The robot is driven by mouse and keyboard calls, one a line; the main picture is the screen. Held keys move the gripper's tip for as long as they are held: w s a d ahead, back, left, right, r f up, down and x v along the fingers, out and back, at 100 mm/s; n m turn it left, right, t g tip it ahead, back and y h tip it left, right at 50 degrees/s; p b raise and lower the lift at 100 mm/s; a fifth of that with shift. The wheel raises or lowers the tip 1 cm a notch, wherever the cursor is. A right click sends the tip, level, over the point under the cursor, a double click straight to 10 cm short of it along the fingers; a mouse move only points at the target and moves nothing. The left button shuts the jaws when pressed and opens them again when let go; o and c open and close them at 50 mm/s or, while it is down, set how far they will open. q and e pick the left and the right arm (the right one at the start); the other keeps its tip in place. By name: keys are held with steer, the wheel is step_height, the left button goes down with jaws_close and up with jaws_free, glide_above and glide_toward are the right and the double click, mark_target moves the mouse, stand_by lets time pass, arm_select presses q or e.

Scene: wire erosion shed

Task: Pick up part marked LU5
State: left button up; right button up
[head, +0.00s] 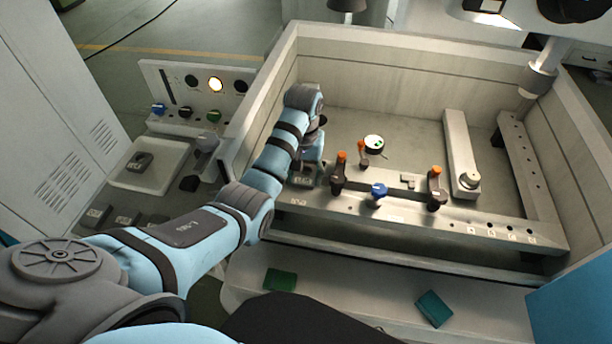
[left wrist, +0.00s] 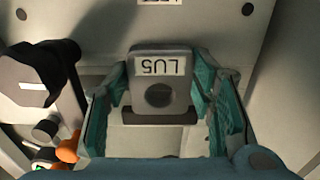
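The part marked LU5 (left wrist: 160,85) is a grey block with a white label, upside down in the left wrist view, and a dark round hole below the label. My left gripper (left wrist: 159,88) has its teal fingers on both sides of the part. They are close against its sides, but whether they press on it I cannot tell. In the head view the left gripper (head: 307,172) reaches down at the left end of the metal rail (head: 340,209) in the tank; the arm and gripper largely hide the part there. My right gripper is not in view.
Orange-topped dark clamps (head: 339,174) and a blue-knobbed one (head: 377,192) stand to the right of the gripper. The light tank wall (head: 262,85) rises close on the left. A tray (head: 150,176) with a dark part sits outside it. The tank floor behind is partly clear.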

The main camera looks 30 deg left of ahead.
arm_select(q)
steer(key=c, duration=0.9)
steer(key=shift+c, duration=0.2)
steer(key=shift+r, duration=0.15)
